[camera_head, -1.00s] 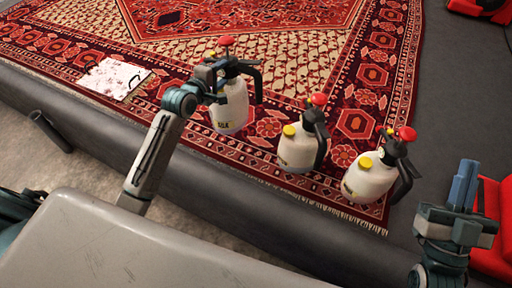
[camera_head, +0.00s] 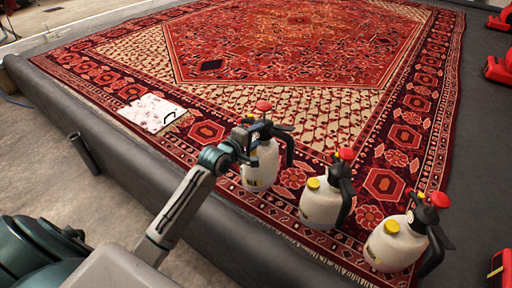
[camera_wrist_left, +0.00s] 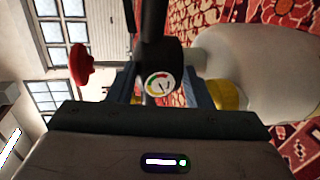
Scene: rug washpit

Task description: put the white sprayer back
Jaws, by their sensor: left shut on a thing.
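My left gripper (camera_head: 248,145) is shut on the black top of a white sprayer (camera_head: 262,170) with a red knob and a yellow cap. This sprayer is upright at the left end of a row over the rug; I cannot tell whether its base touches the rug. In the left wrist view its white tank (camera_wrist_left: 265,65) lies to the right, with a round gauge in the middle and the red knob at left. Two similar white sprayers, a middle one (camera_head: 320,206) and a right one (camera_head: 392,246), stand on the rug. My right gripper is not in view.
The patterned red rug (camera_head: 290,55) lies on a dark grey surface with a raised dark edge (camera_head: 190,205) along the front. A white patterned board (camera_head: 152,112) with a dark handle lies on the rug at left. Red objects (camera_head: 497,68) stand at the right.

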